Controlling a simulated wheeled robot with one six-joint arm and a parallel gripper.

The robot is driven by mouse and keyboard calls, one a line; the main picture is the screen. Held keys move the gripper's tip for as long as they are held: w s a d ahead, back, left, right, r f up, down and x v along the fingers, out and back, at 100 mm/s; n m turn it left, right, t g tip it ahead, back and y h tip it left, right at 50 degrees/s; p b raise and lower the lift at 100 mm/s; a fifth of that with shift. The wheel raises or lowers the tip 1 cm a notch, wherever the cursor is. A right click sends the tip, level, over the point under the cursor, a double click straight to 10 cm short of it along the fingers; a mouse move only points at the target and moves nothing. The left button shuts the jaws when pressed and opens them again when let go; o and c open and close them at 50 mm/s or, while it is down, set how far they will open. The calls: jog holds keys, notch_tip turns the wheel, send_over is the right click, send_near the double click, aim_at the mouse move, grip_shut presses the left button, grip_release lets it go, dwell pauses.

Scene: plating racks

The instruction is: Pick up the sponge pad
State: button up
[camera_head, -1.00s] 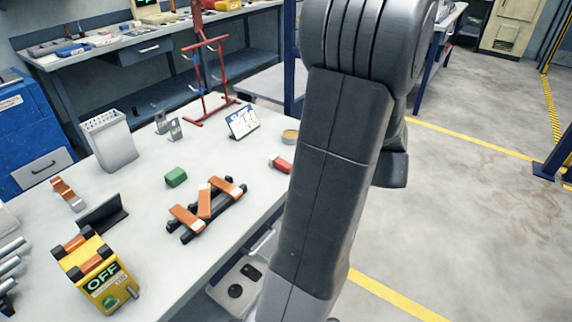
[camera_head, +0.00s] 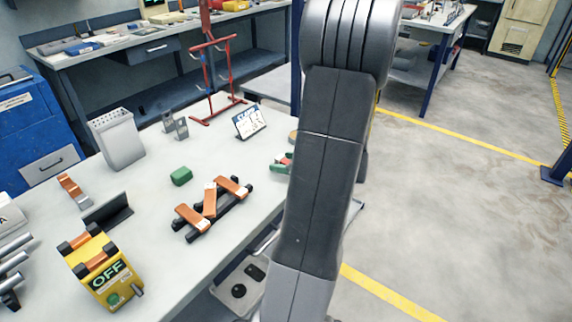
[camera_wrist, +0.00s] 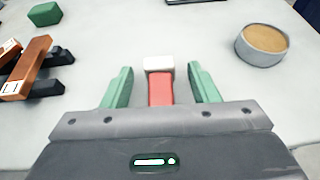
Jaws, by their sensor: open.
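A small red block with a white end (camera_wrist: 160,88), which looks like the sponge pad, lies on the table between my fingers in the wrist view. My gripper (camera_wrist: 161,76) is open, with one green finger on each side of the block. A gap shows between the block and each finger. In the head view my gripper (camera_head: 284,162) is at the table's right edge, partly behind my arm. The block is mostly hidden there.
A round tin with a tan top (camera_wrist: 262,45) stands right of the gripper. A green block (camera_head: 181,176) and copper bars on a black rack (camera_head: 212,205) lie to the left. A white sign (camera_head: 249,122) stands behind. Bare tabletop surrounds the block.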

aim_at(286, 161)
jog(key=c, duration=1.1)
notch_tip(286, 161, up, 10)
jog(key=shift+r+p, duration=0.1)
jog(key=shift+p, duration=0.6)
